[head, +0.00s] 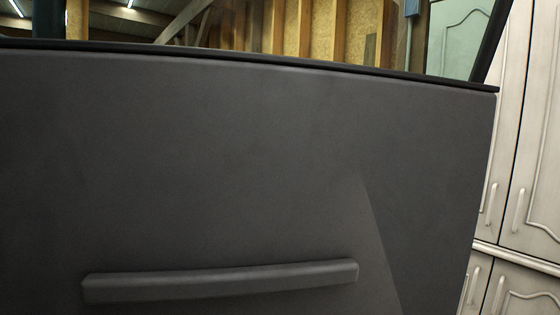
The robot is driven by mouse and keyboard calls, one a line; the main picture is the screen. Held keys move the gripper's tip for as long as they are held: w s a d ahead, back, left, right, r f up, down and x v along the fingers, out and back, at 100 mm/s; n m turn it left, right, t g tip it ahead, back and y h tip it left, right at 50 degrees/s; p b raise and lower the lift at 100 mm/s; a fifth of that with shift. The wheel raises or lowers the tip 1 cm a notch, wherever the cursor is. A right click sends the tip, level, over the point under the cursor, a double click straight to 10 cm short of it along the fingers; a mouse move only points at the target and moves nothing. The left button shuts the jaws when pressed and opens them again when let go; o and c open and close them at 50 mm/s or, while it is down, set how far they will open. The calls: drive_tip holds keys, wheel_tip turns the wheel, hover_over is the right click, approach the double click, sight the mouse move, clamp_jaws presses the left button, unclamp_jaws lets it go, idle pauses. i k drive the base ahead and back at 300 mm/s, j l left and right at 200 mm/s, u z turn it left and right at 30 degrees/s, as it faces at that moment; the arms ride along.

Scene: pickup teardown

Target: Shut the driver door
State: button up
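The driver door (240,160) fills most of the head view, with its dark grey inner panel facing me. A long, raised grey armrest or pull handle (220,281) runs across the lower part of the panel. The window (300,30) sits above a black sill at the top, and I see through it. The door's edge runs down the right side, with cabinets visible beyond it. The hinges, the latch and the truck body are not in view, so the door's angle cannot be told. My gripper is not in view.
Pale cabinets (530,150) with arched panels and bar handles stand behind the door on the right. Wooden wall studs (305,25) and ceiling lights show through the window. No floor shows, so free room there cannot be told.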

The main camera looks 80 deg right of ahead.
sight(158, 156)
drive_tip(key=k+l+z, duration=0.8)
drive_tip(key=k+l, duration=0.05)
drive_tip(key=l, duration=0.1)
